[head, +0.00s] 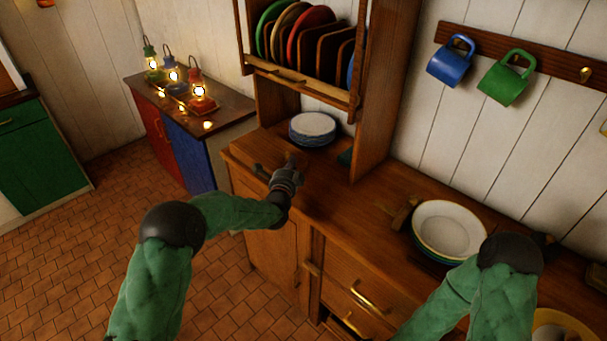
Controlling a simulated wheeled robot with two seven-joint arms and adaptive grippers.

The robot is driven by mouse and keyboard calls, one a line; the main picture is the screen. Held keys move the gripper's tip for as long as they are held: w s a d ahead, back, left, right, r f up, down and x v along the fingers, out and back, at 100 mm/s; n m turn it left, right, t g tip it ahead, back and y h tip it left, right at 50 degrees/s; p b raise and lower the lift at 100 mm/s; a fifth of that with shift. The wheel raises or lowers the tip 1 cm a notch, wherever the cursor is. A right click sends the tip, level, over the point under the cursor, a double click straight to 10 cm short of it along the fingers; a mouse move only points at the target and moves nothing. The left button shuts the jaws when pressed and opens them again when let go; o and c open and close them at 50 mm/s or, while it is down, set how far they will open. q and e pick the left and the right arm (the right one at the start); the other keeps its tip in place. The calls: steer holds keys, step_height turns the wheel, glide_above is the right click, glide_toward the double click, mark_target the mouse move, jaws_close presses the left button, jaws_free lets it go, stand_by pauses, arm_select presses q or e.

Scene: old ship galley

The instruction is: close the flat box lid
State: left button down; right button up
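I cannot make out a flat box or its lid in the head view. My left gripper (278,166) is over the wooden counter (325,200), near its left end and in front of a stack of plates (312,128). Its dark fingers look spread apart, with nothing seen between them. My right arm comes in at the lower right, and its bent elbow covers part of the counter. The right gripper is hidden behind that arm or out of the picture.
A stack of bowls (449,229) stands on the counter's right part, beside a small brown wooden piece (403,213). A plate rack (305,85) overhangs the back. Lit lanterns (201,105) stand on a lower cabinet at left. Blue (450,62) and green (505,80) mugs hang on the wall.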

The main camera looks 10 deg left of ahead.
arm_select(q)
steer(key=shift+w+a+r, duration=0.1)
steer(key=shift+w+a, duration=0.2)
steer(key=shift+a, duration=0.15)
